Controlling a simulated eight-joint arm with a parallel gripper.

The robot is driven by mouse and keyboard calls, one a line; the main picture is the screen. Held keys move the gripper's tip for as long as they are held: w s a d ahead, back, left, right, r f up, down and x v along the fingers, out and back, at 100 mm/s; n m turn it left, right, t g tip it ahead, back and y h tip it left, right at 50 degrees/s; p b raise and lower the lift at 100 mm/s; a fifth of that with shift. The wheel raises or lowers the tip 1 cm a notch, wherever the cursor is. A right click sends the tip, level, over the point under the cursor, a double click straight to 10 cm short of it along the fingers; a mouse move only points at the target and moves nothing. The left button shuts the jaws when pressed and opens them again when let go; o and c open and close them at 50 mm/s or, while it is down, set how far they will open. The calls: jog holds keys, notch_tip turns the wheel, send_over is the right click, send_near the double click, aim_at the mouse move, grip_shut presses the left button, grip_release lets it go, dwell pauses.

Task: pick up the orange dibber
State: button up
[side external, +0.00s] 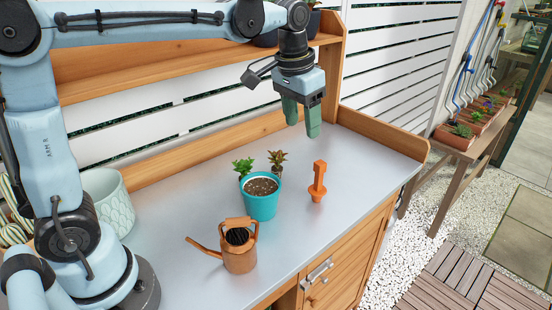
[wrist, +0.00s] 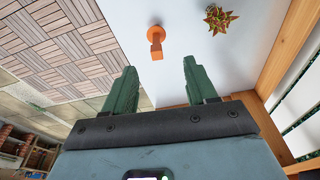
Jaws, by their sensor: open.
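The orange dibber (side external: 317,181) stands upright on the grey bench top, right of the teal pot, in the side external view. It also shows in the wrist view (wrist: 156,38), beyond the fingertips and roughly between them. My gripper (side external: 301,118) hangs above the back right part of the bench, higher than the dibber and behind it. Its two green fingers are apart with nothing between them, as the wrist view also shows (wrist: 158,75). The gripper does not touch the dibber.
A teal pot (side external: 262,205) filled with dark gravel stands left of the dibber, with small plants (side external: 277,159) behind it. A copper watering can (side external: 239,254) is nearer the front. A wooden ledge (side external: 380,133) borders the bench's right end. The bench right of the dibber is clear.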

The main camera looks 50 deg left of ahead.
jog(key=g, duration=0.2)
send_over(320, 163)
jog(key=s, duration=0.1)
jog(key=f, duration=0.1)
jog(key=w, duration=0.1)
notch_tip(320, 163, down, 13)
jog(key=shift+r, duration=0.1)
dwell(0.3)
jog(key=shift+c, duration=0.5)
grip_shut()
